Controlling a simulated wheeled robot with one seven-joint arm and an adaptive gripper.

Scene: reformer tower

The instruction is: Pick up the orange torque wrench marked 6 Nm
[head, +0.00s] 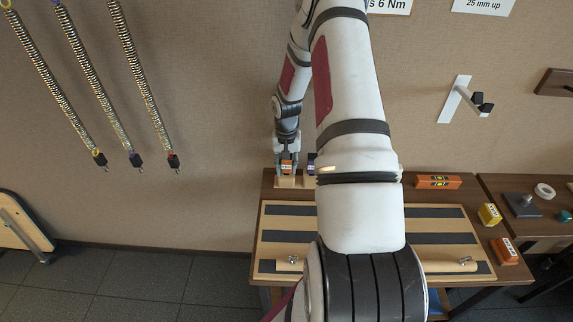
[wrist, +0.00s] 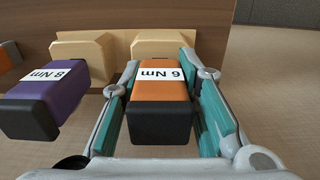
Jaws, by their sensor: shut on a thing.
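The orange torque wrench (wrist: 160,95) with a white "6 Nm" label and a black end sits between the two fingers of my gripper (wrist: 168,110) in the wrist view. My gripper is shut on it, with a teal pad on each side. The wrench's far end is at a pale wooden block (wrist: 163,44); I cannot tell whether it still rests there. In the head view my gripper (head: 287,160) is at the back left of the wooden table, and the orange wrench (head: 287,168) shows small between its fingers.
A purple wrench marked 8 Nm (wrist: 45,95) lies close on the left, by another pale block (wrist: 83,52). A slatted board (head: 285,240) covers much of the table. An orange level (head: 438,182), a yellow box (head: 489,214) and an orange box (head: 504,251) are at right.

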